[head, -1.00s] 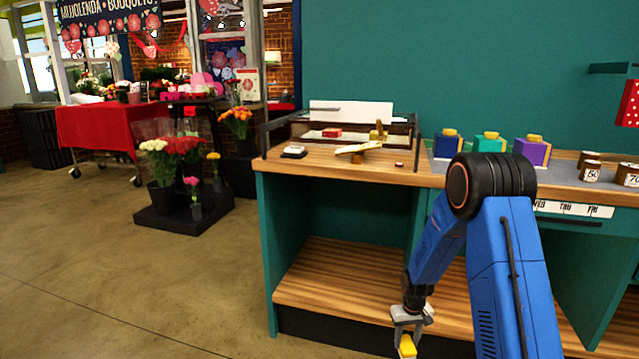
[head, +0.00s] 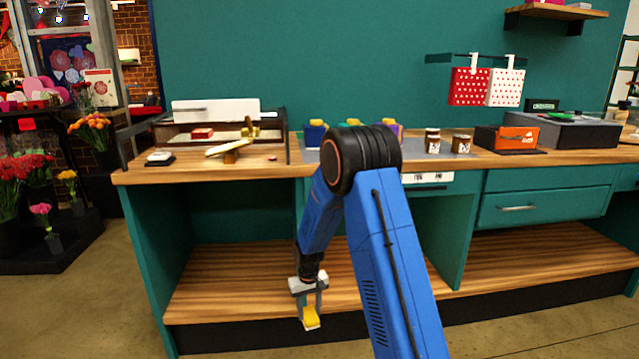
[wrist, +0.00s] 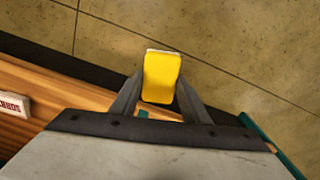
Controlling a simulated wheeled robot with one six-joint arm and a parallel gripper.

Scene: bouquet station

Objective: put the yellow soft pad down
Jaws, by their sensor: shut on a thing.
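The yellow soft pad (head: 311,318) is held between the fingers of my gripper (head: 310,308), low in front of the counter's bottom shelf in the head view. In the wrist view the yellow pad (wrist: 161,77) sits between both fingertips of my gripper (wrist: 160,88), with floor beyond it and the shelf edge beside it. My gripper is shut on the pad and points down. The pad's sides at the fingers are partly hidden.
The wooden bottom shelf (head: 230,285) looks bare. An orange box (head: 517,138) stands at the right. Flower buckets stand on a dark platform (head: 60,250) at left.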

